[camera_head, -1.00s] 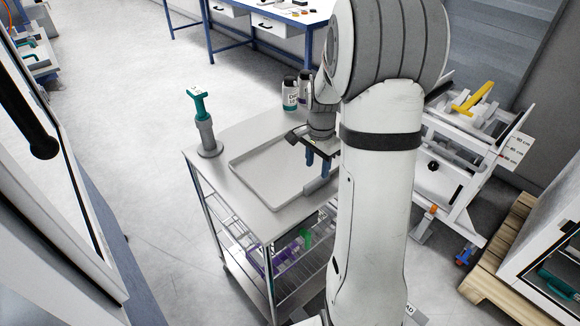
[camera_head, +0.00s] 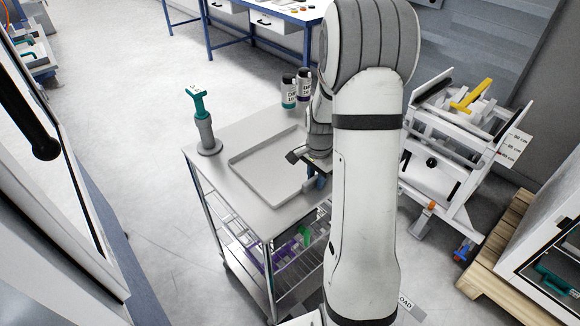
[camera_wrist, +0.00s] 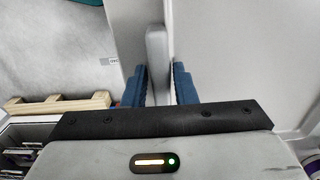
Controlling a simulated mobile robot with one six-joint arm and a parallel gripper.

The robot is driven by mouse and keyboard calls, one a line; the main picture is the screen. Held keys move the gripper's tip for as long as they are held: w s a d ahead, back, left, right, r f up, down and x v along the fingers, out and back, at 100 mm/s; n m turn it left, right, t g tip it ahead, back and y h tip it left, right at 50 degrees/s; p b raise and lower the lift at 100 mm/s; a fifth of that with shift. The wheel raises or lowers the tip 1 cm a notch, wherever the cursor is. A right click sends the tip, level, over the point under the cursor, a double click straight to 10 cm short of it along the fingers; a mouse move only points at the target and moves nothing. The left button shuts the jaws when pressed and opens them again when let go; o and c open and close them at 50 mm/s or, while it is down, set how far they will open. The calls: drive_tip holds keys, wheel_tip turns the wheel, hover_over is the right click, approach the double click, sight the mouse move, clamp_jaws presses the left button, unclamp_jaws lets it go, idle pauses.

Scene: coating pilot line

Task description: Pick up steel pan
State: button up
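The steel pan (camera_head: 262,166) is a shallow grey rectangular tray lying flat on the top of a steel cart (camera_head: 228,182). My gripper (camera_head: 316,184) is low at the pan's right side, partly hidden behind my arm in the head view. In the wrist view, the two blue fingers of my gripper (camera_wrist: 160,84) stand on either side of a grey rounded bar (camera_wrist: 156,48) at the pan's edge. A narrow gap shows beside the right finger, so the fingers look open around the bar. The pan's inner floor (camera_wrist: 230,55) fills the right of the wrist view.
A teal-topped grey post (camera_head: 204,125) stands at the cart's left corner. Two labelled bottles (camera_head: 289,92) stand at its back. Lower shelves hold purple and green items. A white frame with a yellow handle (camera_head: 471,95) and a wooden pallet (camera_head: 500,255) are at right.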

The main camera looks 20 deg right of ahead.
clamp_jaws()
